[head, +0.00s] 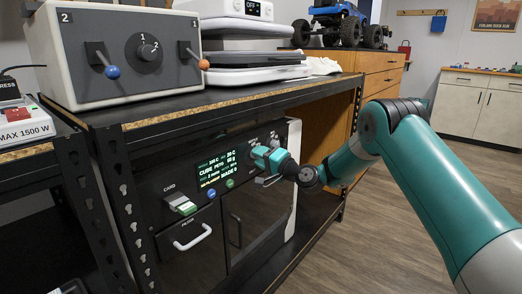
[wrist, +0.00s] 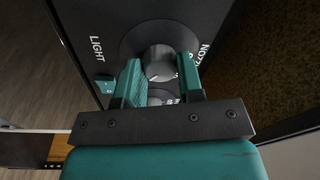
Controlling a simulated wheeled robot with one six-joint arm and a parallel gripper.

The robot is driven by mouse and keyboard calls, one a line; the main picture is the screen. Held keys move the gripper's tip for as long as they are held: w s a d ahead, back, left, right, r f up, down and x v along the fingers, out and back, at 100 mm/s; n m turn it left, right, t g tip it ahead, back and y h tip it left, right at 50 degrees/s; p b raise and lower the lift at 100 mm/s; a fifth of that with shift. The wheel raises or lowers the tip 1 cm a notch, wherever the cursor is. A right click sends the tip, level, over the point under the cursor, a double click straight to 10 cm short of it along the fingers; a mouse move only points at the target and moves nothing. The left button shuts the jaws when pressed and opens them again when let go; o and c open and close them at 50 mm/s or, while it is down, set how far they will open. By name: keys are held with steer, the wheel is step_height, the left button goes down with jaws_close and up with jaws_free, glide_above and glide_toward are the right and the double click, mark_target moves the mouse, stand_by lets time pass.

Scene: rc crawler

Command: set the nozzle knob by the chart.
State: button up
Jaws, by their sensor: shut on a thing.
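The nozzle knob (wrist: 160,62) is a round grey knob on a dark dial, with part of the word NOZZLE beside it in the wrist view. My gripper (wrist: 160,68) has one teal finger on each side of the knob and is shut on it. The dial marks are mostly hidden by my fingers. In the head view my gripper (head: 264,156) is at the upper right of the black machine's front (head: 262,215), and it hides the knob there. The machine's lit screen (head: 215,173) shows lines of text, among them CUBE PETG. I cannot make out a chart.
A light switch (wrist: 104,85) sits beside the dial. The machine has a card slot (head: 181,204), two round buttons and a drawer handle (head: 193,238). It stands under a black shelf (head: 240,95) bearing a lever box (head: 130,55) and white devices. Floor (head: 390,230) is open to the right.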

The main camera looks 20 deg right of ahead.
steer(key=shift+s+a+m+p, duration=0.1)
steer(key=shift+m+p, duration=0.4)
steer(key=shift+m, duration=0.1)
steer(key=shift+f+m, duration=0.1)
steer(key=shift+m, duration=0.2)
steer(key=o, duration=0.9)
